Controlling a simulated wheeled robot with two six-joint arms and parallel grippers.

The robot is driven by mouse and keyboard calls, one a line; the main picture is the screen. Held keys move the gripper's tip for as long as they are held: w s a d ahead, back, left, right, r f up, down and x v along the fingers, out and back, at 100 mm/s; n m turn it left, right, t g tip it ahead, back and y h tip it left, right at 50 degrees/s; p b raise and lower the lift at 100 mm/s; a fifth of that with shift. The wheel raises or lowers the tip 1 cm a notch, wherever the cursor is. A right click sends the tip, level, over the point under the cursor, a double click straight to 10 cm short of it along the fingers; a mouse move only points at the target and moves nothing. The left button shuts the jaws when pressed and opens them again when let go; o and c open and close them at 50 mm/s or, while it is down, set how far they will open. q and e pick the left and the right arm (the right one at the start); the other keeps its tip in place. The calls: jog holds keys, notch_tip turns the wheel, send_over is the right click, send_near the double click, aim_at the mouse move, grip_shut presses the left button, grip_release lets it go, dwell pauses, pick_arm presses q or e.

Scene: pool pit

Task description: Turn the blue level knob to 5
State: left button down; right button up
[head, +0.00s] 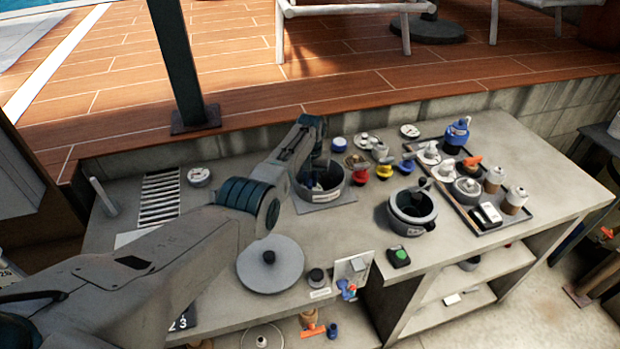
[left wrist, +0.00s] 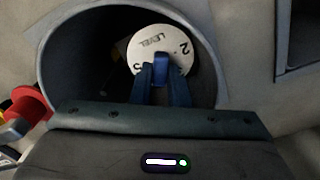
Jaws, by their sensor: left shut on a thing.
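The blue level knob (left wrist: 159,61) sits at the middle of a white round dial (left wrist: 150,42) marked LEVEL, with a 2 at the right; another digit at the lower left is partly hidden. The dial is deep inside a dark round pit (left wrist: 75,60). My left gripper (left wrist: 160,76) reaches in with its two fingers on either side of the knob, shut on it. In the head view my left gripper (head: 314,168) points down into the open grey round housing (head: 336,190) on the counter. The knob's pointing direction is hard to read. My right gripper is not in view.
A round grey lid (head: 270,270) lies in front of the housing. Red (head: 360,177) and yellow (head: 384,172) knobs stand close on its right. A lidded grey pot (head: 412,212) and a loaded tray (head: 455,205) are further right. A slotted grate (head: 158,200) lies left.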

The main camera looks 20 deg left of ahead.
pick_arm(q)
jog(key=m, duration=0.6)
jog(key=shift+d+r+p, duration=0.1)
jog(key=shift+d+p, duration=0.05)
jog(key=shift+p, duration=0.15)
jog(key=m, duration=0.6)
jog(key=shift+s, duration=0.1)
dwell(0.3)
jog(key=c, duration=1.4)
grip_release()
notch_tip(320, 180, up, 11)
jog(key=shift+b, duration=0.35)
jog(key=shift+d+f, duration=0.1)
jog(key=shift+f, duration=0.1)
